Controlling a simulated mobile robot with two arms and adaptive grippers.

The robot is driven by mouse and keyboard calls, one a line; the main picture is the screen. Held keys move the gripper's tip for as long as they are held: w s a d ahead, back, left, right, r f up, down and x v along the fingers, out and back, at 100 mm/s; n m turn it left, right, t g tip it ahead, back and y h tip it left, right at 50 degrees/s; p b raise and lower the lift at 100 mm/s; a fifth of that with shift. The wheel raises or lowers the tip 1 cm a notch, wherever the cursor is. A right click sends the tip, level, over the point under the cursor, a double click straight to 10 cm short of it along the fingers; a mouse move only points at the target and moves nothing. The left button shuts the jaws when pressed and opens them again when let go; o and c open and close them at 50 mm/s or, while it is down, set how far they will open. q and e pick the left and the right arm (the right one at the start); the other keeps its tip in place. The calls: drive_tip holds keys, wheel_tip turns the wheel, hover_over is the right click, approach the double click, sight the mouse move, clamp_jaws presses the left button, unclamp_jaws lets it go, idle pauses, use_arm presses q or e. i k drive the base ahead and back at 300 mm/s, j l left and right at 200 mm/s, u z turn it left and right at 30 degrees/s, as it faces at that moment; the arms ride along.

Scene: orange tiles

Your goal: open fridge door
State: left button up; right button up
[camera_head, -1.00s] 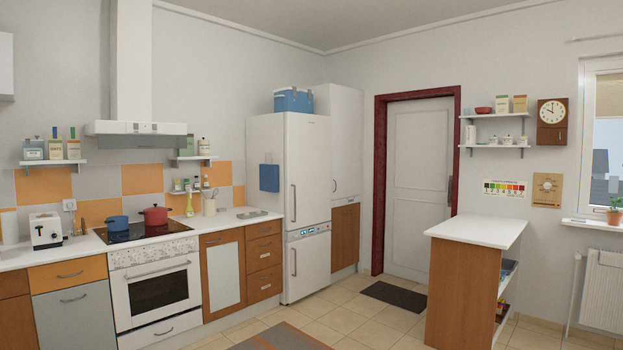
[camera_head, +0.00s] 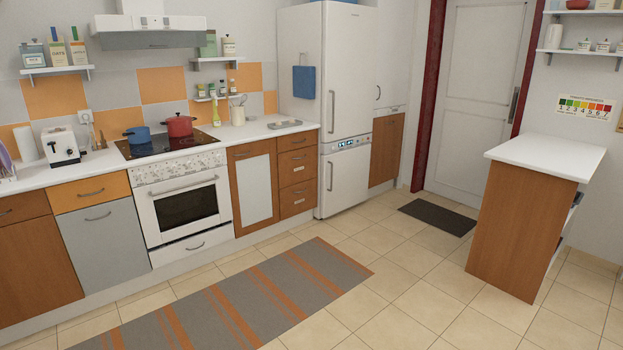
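The white fridge (camera_head: 352,75) stands past the right end of the counter. Its tall upper door is shut and has a long vertical handle (camera_head: 332,112) near the door's left edge. A lower door (camera_head: 342,180) below a small display panel (camera_head: 347,145) is also shut, with its own vertical handle (camera_head: 330,176). A blue cloth (camera_head: 303,82) hangs on the fridge's left side. Neither of my grippers shows in this view.
A striped rug (camera_head: 235,300) lies along the counter (camera_head: 190,143) and oven (camera_head: 184,205). A white-topped island (camera_head: 548,158) stands at the right. A dark mat (camera_head: 437,217) lies before the closed door (camera_head: 488,90). The tiled floor (camera_head: 400,285) before the fridge is clear.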

sight(350, 30)
drive_tip(key=i, duration=3.35)
drive_tip(key=i+u, duration=0.15)
drive_tip(key=i, duration=0.4)
drive_tip(key=i+l+u, duration=0.1)
drive_tip(key=i, duration=0.45)
drive_tip(key=i+l+u, duration=0.15)
drive_tip(key=i, duration=0.4)
drive_tip(key=i+l+u, duration=0.15)
drive_tip(key=i+l, duration=0.15)
drive_tip(key=i, duration=0.25)
